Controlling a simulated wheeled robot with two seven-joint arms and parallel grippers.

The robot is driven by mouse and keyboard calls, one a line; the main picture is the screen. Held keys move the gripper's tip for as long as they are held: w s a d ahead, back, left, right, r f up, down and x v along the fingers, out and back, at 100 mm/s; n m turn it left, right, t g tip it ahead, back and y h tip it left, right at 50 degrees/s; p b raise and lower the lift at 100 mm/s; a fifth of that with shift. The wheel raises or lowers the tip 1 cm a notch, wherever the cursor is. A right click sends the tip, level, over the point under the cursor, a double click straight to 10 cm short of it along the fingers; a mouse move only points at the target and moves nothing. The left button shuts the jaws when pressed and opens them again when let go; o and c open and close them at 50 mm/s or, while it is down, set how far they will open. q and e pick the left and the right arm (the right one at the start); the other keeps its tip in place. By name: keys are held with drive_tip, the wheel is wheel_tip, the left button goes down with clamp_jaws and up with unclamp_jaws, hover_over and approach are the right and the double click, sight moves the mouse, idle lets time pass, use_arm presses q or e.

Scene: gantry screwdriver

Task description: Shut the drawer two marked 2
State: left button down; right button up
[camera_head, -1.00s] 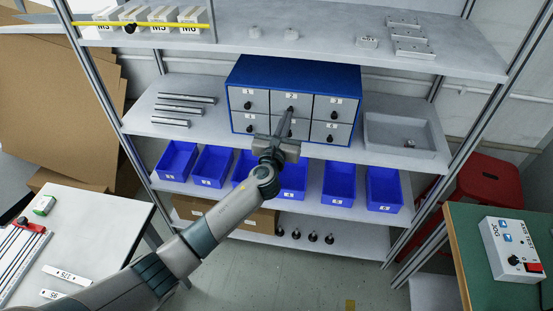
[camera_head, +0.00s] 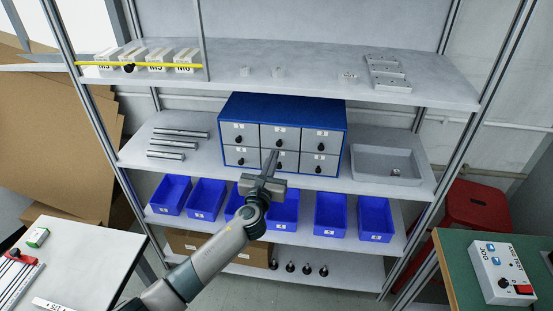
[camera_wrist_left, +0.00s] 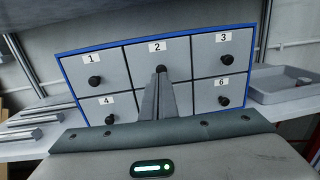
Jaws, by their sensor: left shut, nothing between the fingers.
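The blue cabinet (camera_head: 232,104) stands on the middle shelf with two rows of grey drawers. Drawer two (camera_head: 270,133), marked 2, is the top middle one; its front looks flush with its neighbours. In the left wrist view drawer two (camera_wrist_left: 142,58) also looks level with drawers 1 and 3, with its black knob (camera_wrist_left: 161,68) just above my fingertips. My left gripper (camera_head: 272,155) is shut and empty, in front of the cabinet just below that knob. It hides part of the bottom middle drawer. Whether the fingertips touch anything is unclear. My right gripper is not in view.
Several blue bins (camera_head: 331,215) stand on the shelf below. A grey tray (camera_head: 425,168) lies right of the cabinet and metal bars (camera_head: 172,144) lie left of it. The upper shelf (camera_head: 310,82) overhangs the cabinet. A green-topped table (camera_head: 462,291) stands at right.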

use_arm(q)
drive_tip(key=b+v, duration=0.1)
drive_tip(key=v, duration=0.9)
drive_tip(key=shift+s, duration=0.25)
drive_tip(key=shift+a+f, duration=0.1)
drive_tip(key=shift+f, duration=0.1)
